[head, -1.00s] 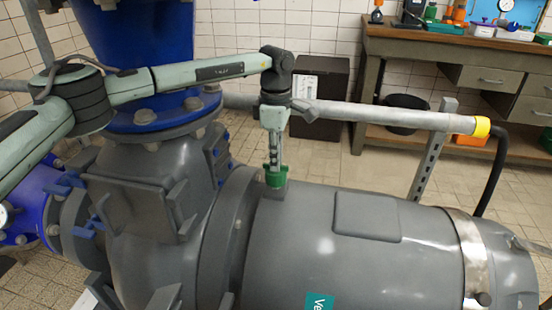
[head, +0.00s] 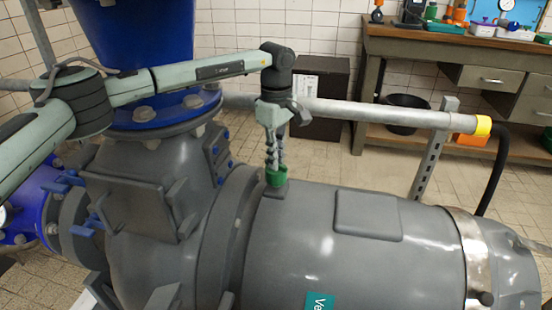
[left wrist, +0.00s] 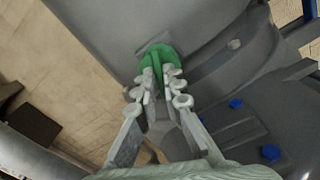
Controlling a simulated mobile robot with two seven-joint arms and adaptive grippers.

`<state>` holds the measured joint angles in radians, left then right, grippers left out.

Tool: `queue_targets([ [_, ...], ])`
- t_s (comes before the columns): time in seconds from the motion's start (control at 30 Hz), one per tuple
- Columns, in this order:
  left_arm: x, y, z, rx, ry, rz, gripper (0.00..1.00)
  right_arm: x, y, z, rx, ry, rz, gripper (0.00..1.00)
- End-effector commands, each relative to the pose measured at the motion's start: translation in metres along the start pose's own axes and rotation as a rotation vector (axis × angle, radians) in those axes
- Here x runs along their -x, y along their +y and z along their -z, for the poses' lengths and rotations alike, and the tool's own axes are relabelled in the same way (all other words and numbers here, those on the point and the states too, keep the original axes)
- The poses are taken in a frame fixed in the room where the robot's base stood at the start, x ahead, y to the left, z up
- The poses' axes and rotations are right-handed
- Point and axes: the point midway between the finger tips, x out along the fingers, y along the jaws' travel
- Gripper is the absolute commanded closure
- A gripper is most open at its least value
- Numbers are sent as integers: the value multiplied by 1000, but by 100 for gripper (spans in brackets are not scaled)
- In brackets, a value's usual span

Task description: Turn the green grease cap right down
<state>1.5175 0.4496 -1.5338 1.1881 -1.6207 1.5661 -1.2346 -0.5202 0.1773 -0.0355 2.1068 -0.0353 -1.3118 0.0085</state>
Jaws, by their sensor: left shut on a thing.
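The green grease cap (head: 276,178) sits on top of the grey pump housing (head: 300,240), near the flange at its left end. It also shows in the left wrist view (left wrist: 157,60), where a raised green bar crosses its top. My left gripper (head: 275,165) points straight down from above, with its fingertips at the cap. In the left wrist view its two fingers (left wrist: 160,80) lie on either side of the raised bar, shut on it. The cap's lower edge and the thread below are hidden. My right gripper is in neither view.
A grey pipe (head: 390,115) with a yellow end ring runs behind the cap to the right. A workbench (head: 440,50) stands at the back right. The space above the housing's right side is clear.

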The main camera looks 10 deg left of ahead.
Motion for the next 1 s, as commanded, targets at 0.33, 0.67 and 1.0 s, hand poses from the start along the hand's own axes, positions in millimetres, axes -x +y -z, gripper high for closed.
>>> queue_targets([
  [0.33, 0, 0, -1, -332, -1, -1, 100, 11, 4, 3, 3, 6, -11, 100],
  [0.67, 0, 0, -1, -645, -1, -1, 100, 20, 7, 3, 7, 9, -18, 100],
  [1.0, 0, 0, -1, -968, -2, -2, 100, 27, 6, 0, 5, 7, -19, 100],
])
